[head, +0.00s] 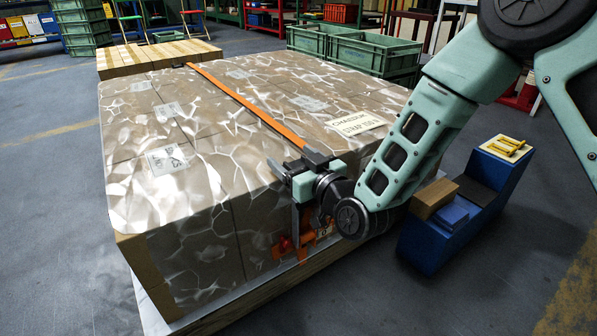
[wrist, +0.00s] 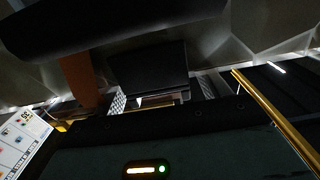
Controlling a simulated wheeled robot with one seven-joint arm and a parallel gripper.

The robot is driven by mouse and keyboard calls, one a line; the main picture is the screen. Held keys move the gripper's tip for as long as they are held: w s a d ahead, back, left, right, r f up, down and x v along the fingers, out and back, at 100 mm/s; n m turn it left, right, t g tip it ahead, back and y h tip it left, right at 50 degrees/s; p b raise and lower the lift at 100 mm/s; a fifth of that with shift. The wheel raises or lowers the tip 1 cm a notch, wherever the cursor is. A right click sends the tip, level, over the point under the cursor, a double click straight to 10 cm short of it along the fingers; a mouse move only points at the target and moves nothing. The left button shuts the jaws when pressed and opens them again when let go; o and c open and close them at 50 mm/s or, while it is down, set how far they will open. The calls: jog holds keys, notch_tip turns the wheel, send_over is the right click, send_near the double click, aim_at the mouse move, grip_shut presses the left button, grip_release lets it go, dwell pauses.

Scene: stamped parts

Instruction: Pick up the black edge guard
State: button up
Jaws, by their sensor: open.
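The black edge guard (head: 317,157) sits at the top front edge of the wrapped load, by the near end of the orange strap (head: 245,104). In the wrist view a dark block that looks like the edge guard (wrist: 148,66) is just beyond the fingers, right of the strap (wrist: 80,82). My gripper (head: 297,171) is open at that edge, its fingers close to the guard; it also shows in the wrist view (wrist: 162,97). Whether they touch the guard I cannot tell. My gripper partly hides the guard and the strap below it.
The film-wrapped load (head: 190,115) stands on a pallet (head: 240,310). An orange strap fitting (head: 318,238) hangs on its front face, partly behind my wrist. A blue stand (head: 430,245) with a cardboard box and yellow pieces is at the right. Green crates (head: 360,50) stand behind. Floor at left is clear.

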jog(key=c, duration=1.1)
jog(key=shift+o, duration=0.2)
